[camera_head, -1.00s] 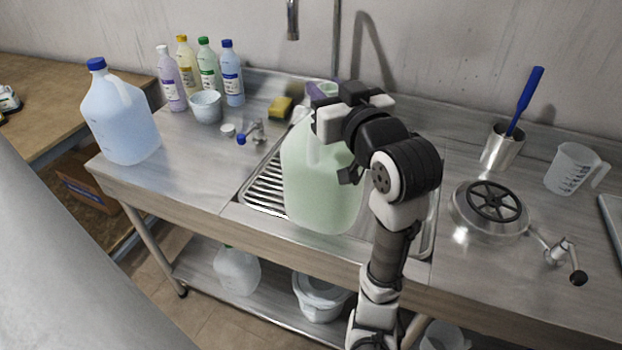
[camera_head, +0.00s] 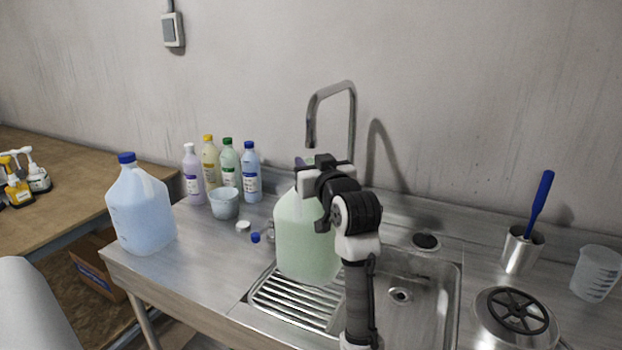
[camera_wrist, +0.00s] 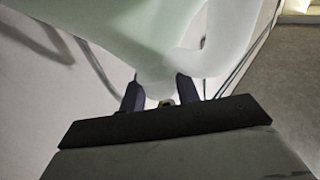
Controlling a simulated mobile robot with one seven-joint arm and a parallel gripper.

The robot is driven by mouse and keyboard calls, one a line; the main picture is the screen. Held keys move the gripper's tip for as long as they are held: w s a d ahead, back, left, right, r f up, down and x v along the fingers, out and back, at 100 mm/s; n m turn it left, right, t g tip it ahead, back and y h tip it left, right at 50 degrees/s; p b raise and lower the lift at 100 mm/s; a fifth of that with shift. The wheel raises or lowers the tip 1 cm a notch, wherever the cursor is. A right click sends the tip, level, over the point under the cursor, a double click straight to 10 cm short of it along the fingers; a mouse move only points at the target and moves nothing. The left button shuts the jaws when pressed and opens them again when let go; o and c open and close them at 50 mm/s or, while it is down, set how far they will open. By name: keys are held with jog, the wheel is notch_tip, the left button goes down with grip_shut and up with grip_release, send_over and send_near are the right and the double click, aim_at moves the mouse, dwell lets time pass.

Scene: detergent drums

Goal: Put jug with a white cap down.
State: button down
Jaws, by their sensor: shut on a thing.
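The jug (camera_head: 301,240) is large, translucent and pale green. It is upright over the ribbed drainboard (camera_head: 294,302) left of the sink basin; I cannot tell whether its base touches the ribs. My gripper (camera_head: 312,172) is at the top of the jug, shut on it, and covers its neck, so no white cap shows there. In the wrist view the pale jug (camera_wrist: 140,35) fills the upper part, with its underside of neck or handle between the two dark fingers (camera_wrist: 160,92).
A blue-capped jug (camera_head: 141,210) stands at the counter's left. The tap (camera_head: 352,120) rises behind. The basin (camera_head: 425,300) is empty. A steel cup (camera_head: 521,250) stands right.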

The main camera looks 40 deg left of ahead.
jog(key=shift+w+a+f+b, duration=0.1)
jog(key=shift+a+f+b, duration=0.05)
jog(key=shift+f+b, duration=1.45)
jog(key=shift+f, duration=0.1)
jog(key=shift+f, duration=0.6)
jog(key=c, duration=1)
grip_release()
jog(key=shift+c, duration=0.2)
